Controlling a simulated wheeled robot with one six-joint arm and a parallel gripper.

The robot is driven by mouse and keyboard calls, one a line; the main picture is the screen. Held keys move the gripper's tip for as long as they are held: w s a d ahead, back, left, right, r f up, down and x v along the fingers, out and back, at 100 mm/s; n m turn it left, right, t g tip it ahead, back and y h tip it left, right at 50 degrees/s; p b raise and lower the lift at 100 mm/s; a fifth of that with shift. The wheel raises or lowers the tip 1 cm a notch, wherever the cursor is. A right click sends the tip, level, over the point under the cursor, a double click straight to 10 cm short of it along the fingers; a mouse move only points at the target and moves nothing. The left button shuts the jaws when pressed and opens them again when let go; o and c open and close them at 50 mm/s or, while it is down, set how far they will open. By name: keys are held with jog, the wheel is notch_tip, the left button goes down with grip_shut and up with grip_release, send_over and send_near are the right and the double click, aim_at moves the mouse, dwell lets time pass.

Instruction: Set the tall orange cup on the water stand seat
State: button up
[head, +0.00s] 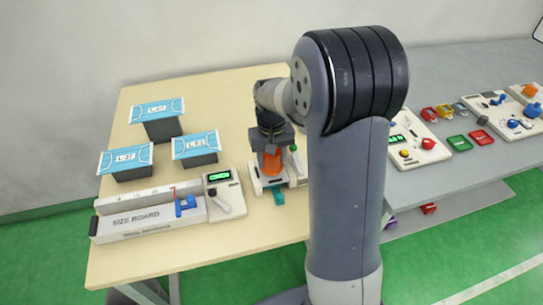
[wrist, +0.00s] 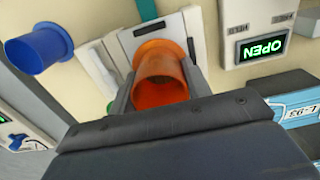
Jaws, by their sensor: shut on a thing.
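The orange cup (head: 271,163) is held in my gripper (head: 270,152), over a white stand (head: 256,177) on the cream table. In the wrist view, the cup (wrist: 160,88) sits between the two dark fingers (wrist: 161,82), its wide rim beyond them. A white panel with a dark slot (wrist: 150,27), apparently part of the stand, shows just past the rim. I cannot tell whether the cup touches the seat, which is hidden behind the cup and my gripper. A blue cup (wrist: 38,52) is at the upper left of the wrist view.
A white device with a green display (head: 220,190) stands left of the stand; its display reads OPEN in the wrist view (wrist: 263,47). Several blue-topped boxes (head: 195,147) and a size board (head: 150,219) are further left. My arm hides the table's right part.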

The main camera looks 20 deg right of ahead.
jog(key=shift+f, duration=0.45)
jog(key=o, duration=1)
notch_tip(320, 180, up, 13)
jog(key=shift+r, duration=0.15)
